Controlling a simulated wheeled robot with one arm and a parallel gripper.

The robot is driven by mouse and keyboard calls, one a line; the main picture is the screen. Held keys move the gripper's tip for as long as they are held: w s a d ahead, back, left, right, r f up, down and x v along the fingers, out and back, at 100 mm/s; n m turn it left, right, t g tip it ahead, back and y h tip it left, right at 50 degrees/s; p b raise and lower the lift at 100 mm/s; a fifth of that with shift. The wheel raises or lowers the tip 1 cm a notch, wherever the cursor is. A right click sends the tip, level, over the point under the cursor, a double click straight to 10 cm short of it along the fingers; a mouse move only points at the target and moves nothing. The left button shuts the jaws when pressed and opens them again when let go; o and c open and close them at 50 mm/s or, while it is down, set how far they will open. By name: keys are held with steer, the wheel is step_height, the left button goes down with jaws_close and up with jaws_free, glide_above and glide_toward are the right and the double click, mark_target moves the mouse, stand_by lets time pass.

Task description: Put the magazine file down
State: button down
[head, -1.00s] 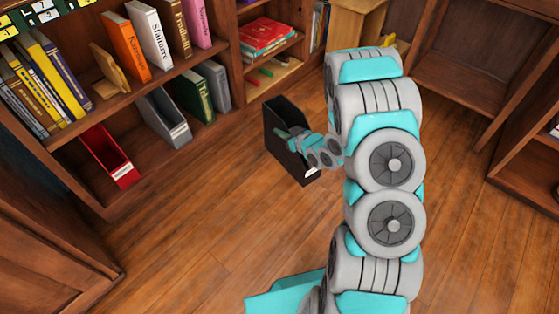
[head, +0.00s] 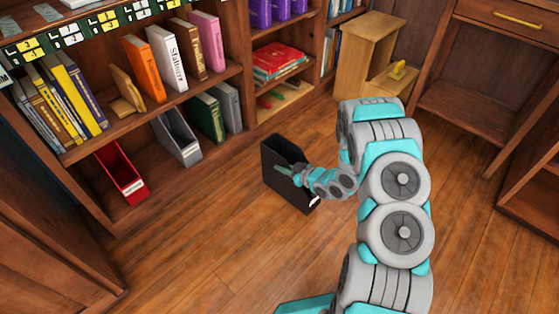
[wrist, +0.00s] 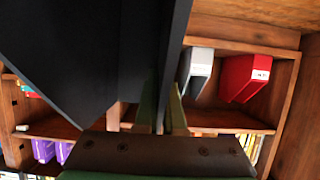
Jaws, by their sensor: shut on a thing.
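A black magazine file (head: 292,190) is upright and tilted a little in the head view, in front of the bookcase, low over the wood floor. I cannot tell whether its base touches the floor. My gripper (head: 284,170) is shut on one of its side walls. In the wrist view the file (wrist: 80,55) fills the upper left as a dark panel. My gripper's fingers (wrist: 161,112) pinch the thin wall there. The lower end of the file is out of that view.
A red file (head: 122,172) and a grey file (head: 178,137) stand on the bookcase's bottom shelf, beside green and grey books. A wooden step stool (head: 365,55) stands at the back. The floor (head: 200,260) left of the black file is clear.

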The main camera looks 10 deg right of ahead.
mark_target(279, 153)
steer(key=w, duration=0.8)
steer(key=shift+d+f, duration=0.2)
steer(key=shift+f, duration=1.85)
steer(key=shift+f, duration=0.2)
steer(key=c, duration=1)
jaws_free()
steer(key=shift+r, duration=0.1)
